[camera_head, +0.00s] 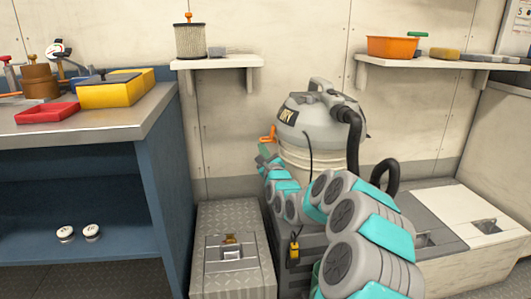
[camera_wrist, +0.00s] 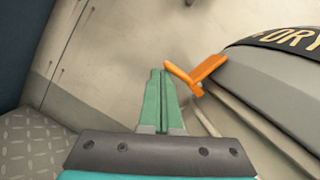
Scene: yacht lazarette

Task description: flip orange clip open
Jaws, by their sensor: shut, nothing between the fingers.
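The orange clip (camera_head: 267,135) is on the left side of the grey wet/dry vacuum (camera_head: 318,117), near the seam between its head and its pale drum. In the wrist view the clip (camera_wrist: 208,70) shows two orange arms meeting in a V, one reaching left from the vacuum's rim. My gripper (camera_wrist: 160,73) has its two green fingers pressed together, with nothing between them. Its tips are just left of the clip's free end; I cannot tell whether they touch it. In the head view my gripper is small and partly hidden by my arm, just below the clip.
A blue workbench (camera_head: 150,115) with yellow and red trays stands at left. A metal diamond-plate box (camera_head: 212,275) lies on the floor before the vacuum. A black hose (camera_head: 353,140) hangs at the vacuum's right. Wall shelves (camera_head: 216,63) are above.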

